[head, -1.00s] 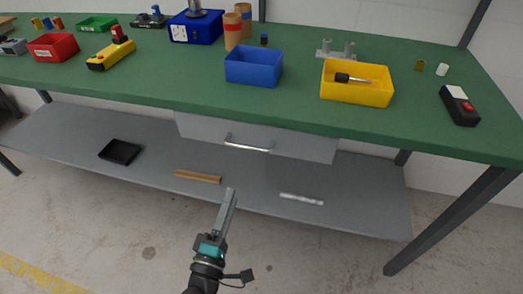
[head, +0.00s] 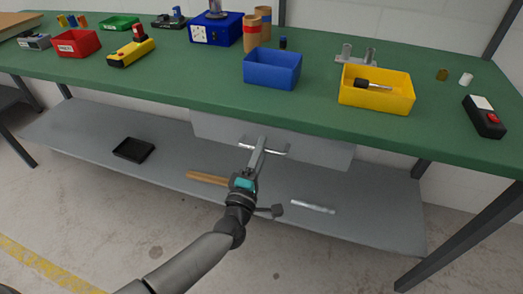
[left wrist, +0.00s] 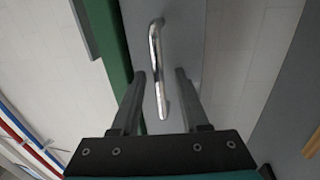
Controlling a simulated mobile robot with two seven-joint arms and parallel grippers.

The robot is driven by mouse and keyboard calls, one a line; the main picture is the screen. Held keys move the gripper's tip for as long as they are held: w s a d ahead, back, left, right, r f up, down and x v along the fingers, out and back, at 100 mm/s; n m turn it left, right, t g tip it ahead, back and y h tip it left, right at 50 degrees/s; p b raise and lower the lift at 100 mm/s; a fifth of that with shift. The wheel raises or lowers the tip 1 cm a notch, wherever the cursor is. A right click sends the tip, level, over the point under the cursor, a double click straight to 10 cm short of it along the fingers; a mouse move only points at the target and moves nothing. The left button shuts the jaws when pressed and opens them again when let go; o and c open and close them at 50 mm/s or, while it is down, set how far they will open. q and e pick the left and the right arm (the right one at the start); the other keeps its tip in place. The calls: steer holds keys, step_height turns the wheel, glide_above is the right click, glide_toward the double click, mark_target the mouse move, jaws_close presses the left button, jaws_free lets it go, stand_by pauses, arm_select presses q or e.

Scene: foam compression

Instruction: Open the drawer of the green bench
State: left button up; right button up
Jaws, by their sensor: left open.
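The green bench (head: 200,82) has a grey drawer (head: 320,151) under its top, and the drawer looks shut. Its metal bar handle (head: 273,151) is on the drawer front, and it also shows in the left wrist view (left wrist: 156,62). My left gripper (head: 260,142) is at the handle, in front of the drawer. In the left wrist view the two fingers (left wrist: 157,78) are apart, with the handle's lower end between them. I cannot tell whether either finger touches it. My right gripper is not in view.
The lower grey shelf (head: 85,125) holds a black tray (head: 134,149), a wooden piece (head: 207,178) and a metal bar (head: 313,207). On the bench top are a blue bin (head: 272,69), a yellow bin (head: 376,90) and a black device (head: 484,117).

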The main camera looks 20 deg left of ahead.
arm_select(q)
steer(key=shift+w+r, duration=0.1)
steer(key=shift+w, duration=0.2)
steer(key=shift+c, duration=0.4)
jaws_close()
stand_by(0.9)
